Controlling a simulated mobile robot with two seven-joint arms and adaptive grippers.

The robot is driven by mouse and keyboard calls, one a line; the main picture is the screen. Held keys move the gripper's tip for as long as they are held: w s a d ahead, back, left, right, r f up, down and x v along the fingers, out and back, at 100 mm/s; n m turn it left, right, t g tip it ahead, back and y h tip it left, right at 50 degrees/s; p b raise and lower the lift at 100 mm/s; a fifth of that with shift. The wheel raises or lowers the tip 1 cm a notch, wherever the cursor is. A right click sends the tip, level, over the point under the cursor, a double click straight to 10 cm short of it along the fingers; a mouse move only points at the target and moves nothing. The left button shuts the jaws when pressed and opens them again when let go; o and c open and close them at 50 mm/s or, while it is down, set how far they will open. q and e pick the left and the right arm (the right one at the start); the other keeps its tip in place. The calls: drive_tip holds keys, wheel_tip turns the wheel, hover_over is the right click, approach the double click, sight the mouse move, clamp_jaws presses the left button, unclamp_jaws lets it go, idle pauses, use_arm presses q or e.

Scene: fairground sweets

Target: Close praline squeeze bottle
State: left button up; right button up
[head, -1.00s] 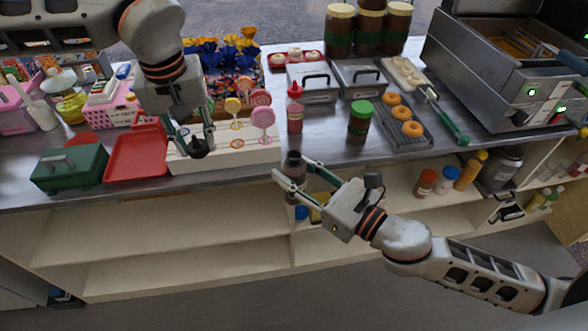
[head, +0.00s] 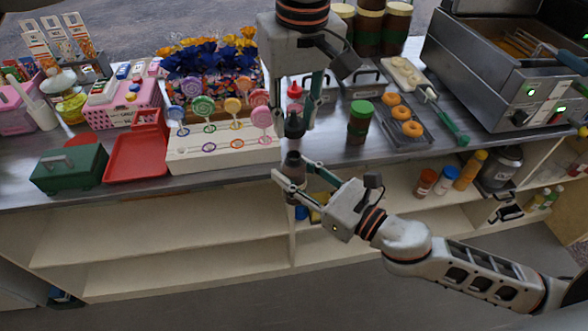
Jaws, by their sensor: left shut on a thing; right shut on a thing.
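The praline squeeze bottle (head: 293,161) is dark brown, with its open top facing up. It stands upright in front of the counter edge, and its lower part is partly hidden by the fingers. My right gripper (head: 292,175) is shut on it from the lower right. My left gripper (head: 296,116) points down from above and is shut on a dark nozzle cap (head: 294,127). The cap hangs upright, nozzle up, nearly straight above the bottle, with a small gap between them.
A red squeeze bottle (head: 294,90) stands just behind my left gripper. A green-lidded jar (head: 359,122) stands to the right, and a lollipop stand (head: 225,154) to the left. A red tray (head: 136,158) and green box (head: 70,168) lie further left.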

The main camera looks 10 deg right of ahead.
sight(294, 155)
use_arm(q)
drive_tip(key=shift+f, duration=0.15)
drive_tip(key=shift+f, duration=1.85)
drive_tip(key=shift+f, duration=0.1)
drive_tip(key=shift+s+f, duration=0.1)
drive_tip(key=shift+f, duration=0.7)
drive_tip(key=shift+f, duration=0.55)
drive_tip(key=m, duration=0.5)
drive_tip(key=shift+a+h, duration=0.1)
drive_tip(key=shift+h, duration=0.2)
drive_tip(key=m, duration=0.5)
drive_tip(key=shift+h, duration=0.3)
